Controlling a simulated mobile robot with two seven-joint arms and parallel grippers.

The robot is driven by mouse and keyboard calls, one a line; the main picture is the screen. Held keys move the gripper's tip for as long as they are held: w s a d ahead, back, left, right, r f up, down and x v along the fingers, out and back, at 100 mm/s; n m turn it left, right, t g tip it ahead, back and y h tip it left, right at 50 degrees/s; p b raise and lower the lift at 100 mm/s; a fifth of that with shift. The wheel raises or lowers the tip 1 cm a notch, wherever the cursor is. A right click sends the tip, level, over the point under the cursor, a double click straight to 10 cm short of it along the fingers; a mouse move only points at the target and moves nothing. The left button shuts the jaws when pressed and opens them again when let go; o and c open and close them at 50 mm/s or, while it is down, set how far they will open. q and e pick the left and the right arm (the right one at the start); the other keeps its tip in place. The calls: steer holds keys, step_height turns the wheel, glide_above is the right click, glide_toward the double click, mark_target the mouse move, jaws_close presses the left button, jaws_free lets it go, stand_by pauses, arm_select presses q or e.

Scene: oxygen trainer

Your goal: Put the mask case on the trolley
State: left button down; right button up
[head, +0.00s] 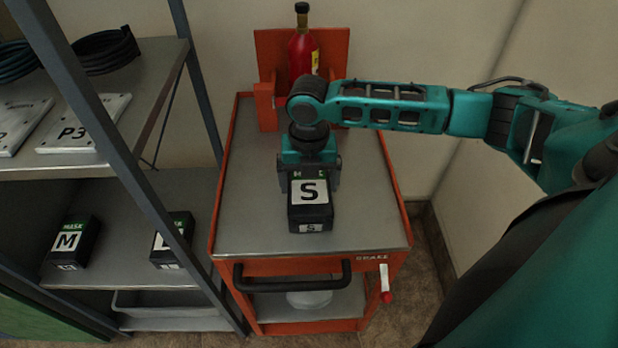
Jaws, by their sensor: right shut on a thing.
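The mask case (311,216) is a small black box with a white label marked S and a green strip. It is upright over the front middle of the trolley's grey top; I cannot tell whether its base touches the surface. My right gripper (309,180) points down from above and is shut on the case, hiding its back part. The trolley (245,220) is orange with a grey top, a black handle at the front and a lower shelf. My left gripper is not in view.
A red bottle (302,52) stands in an orange holder at the trolley's back. Trolley top around the case is clear.

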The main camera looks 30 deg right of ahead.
mark_target(309, 186)
steer(key=o, duration=1.1)
steer(key=shift+f, duration=0.1)
step_height(309, 186, up, 12)
steer(key=shift+s, duration=0.1)
